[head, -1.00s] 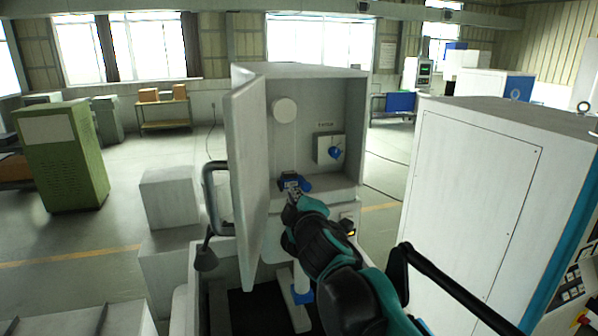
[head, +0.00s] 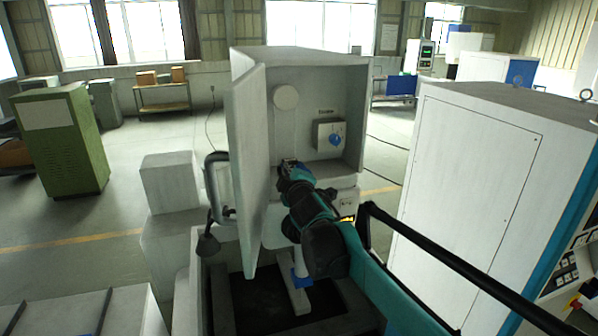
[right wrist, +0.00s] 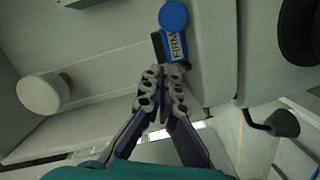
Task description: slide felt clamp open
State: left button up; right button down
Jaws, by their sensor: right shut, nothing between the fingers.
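A blue piece with a round end and a lettered label (right wrist: 174,45), which I take to be the felt clamp, is inside the open cabinet (head: 346,95). A dark block (right wrist: 158,47) sits against its side. My right gripper (head: 288,166) reaches into the cabinet; its fingers are shut and empty. In the right wrist view the fingertips (right wrist: 161,78) are at the lower end of the blue piece; I cannot tell whether they touch it. In the head view the gripper hides most of the piece. My left gripper is not in view.
The cabinet door (head: 249,165) stands open on the left, close beside my right arm. A box with a blue knob (head: 336,140) and a white disc (head: 286,97) are on the cabinet's back wall. A large white cabinet (head: 470,180) stands to the right.

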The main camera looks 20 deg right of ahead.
jog(key=shift+d+f, duration=0.25)
jog(key=shift+d, duration=0.3)
jog(key=shift+w+d+f+p, duration=0.1)
jog(key=shift+d+f+p, duration=0.35)
jog(key=shift+d, duration=0.55)
